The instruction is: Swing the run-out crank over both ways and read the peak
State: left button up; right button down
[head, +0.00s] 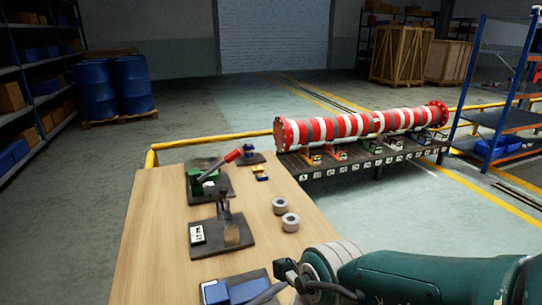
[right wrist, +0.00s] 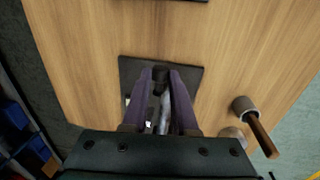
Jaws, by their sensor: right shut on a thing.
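My right gripper (right wrist: 163,80) shows purple fingers in the right wrist view, close together on a dark-topped upright part (right wrist: 160,73). That part stands over a dark square plate (right wrist: 190,76); the fingers hide most of it, and I cannot tell whether it is the crank. Pale pieces show low between and beside the fingers. In the head view, my right arm comes in from the right, its fingers not clearly visible. My left gripper is not in view.
A blue block (head: 247,291) is nearest. A red-and-white pipe (head: 350,125) lies beyond.

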jog(key=d+y+b, duration=0.1)
jog(key=y+b, duration=0.1)
jog(key=b, duration=0.1)
jog(key=d+g+y+b, duration=0.1)
jog(key=y+b, duration=0.1)
jog(key=b, duration=0.2)
jog(key=w+d+f+g+y+b, duration=0.1)
jog(key=d+y+b, duration=0.1)
jog(key=b, duration=0.1)
jog(key=shift+w+y, duration=0.1)
jog(key=shift+y, duration=0.2)
jog(key=shift+a+r, duration=0.1)
jog(key=c, duration=0.7)
grip_release()
jog(key=shift+r, duration=0.1)
jog(key=v, duration=0.9)
jog(key=shift+w+d+r+b, duration=0.15)
jog(key=shift+d+r+b, duration=0.15)
jog(key=shift+b, duration=0.1)
